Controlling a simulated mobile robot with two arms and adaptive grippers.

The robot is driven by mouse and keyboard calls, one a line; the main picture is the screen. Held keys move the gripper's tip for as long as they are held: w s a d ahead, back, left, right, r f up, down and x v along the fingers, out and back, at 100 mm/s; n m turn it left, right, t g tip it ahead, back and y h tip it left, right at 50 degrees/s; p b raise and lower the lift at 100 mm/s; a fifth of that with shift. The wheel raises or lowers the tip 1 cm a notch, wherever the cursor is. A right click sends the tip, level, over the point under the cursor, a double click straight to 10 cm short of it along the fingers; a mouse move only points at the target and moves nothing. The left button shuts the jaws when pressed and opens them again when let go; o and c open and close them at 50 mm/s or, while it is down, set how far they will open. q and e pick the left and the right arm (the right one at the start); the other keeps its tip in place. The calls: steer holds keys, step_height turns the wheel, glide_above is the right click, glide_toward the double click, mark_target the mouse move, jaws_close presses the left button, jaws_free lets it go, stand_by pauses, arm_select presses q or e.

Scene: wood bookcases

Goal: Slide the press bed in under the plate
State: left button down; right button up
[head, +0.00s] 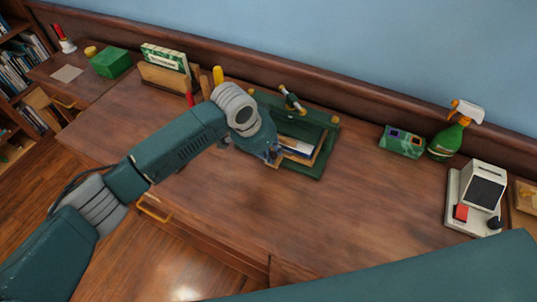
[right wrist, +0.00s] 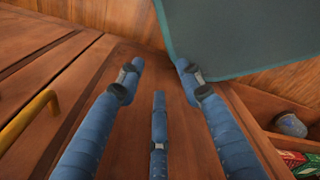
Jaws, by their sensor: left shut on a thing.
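The green press (head: 334,136) stands on the desk against the back ledge, with a dark plate and a crossbar handle (head: 291,98) on top. The tan press bed (head: 312,160) sticks out at its front, with white and blue sheets on it. Its inner part is hidden under the plate. My left gripper (head: 272,155) is at the bed's front left edge and shut on it; my wrist hides part of this contact. My right gripper (right wrist: 159,80) shows in the right wrist view, its fingers spread and empty, in front of wooden drawer fronts.
A green patterned box (head: 402,141), a spray bottle (head: 449,136) and a white device (head: 478,190) stand on the right. A book rack (head: 165,76) and green box (head: 110,62) are at left. The desk front is clear. A yellow drawer handle (right wrist: 30,120) is near my right gripper.

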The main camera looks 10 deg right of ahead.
arm_select(q)
steer(key=shift+w+d+r, duration=0.15)
steer(key=shift+w+r, duration=0.15)
steer(key=shift+r, duration=0.05)
steer(key=c, duration=1.7)
jaws_free()
steer(key=shift+o, duration=0.6)
steer(key=shift+d+f, duration=0.15)
steer(key=shift+f, duration=0.1)
steer(key=v, duration=1.2)
steer(key=shift+s+f, duration=0.1)
steer(key=shift+s, duration=0.05)
